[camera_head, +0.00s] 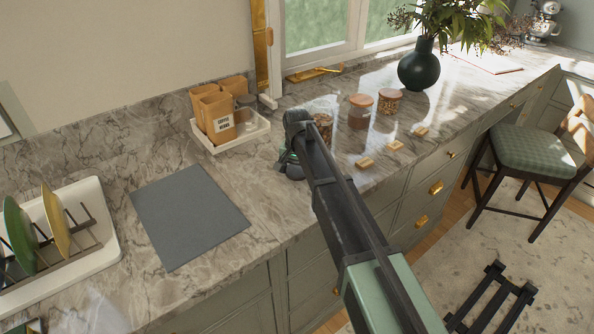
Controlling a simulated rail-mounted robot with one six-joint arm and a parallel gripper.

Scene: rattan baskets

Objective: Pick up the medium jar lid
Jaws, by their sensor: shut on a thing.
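My gripper (291,165) is low over the counter, left of the jars, and partly hidden by my own arm. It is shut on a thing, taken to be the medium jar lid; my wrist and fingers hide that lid. A jar with brown contents (323,124) stands just right of my wrist, partly covered by my arm, and no wooden lid shows on it. Two other jars stand to its right, a taller one (360,114) and a shorter one (388,105), both with wooden lids on.
Small wooden blocks (395,146) lie along the counter's front edge. A dark vase (419,67) stands back right. A grey mat (189,213) and a dish rack (70,250) are left.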

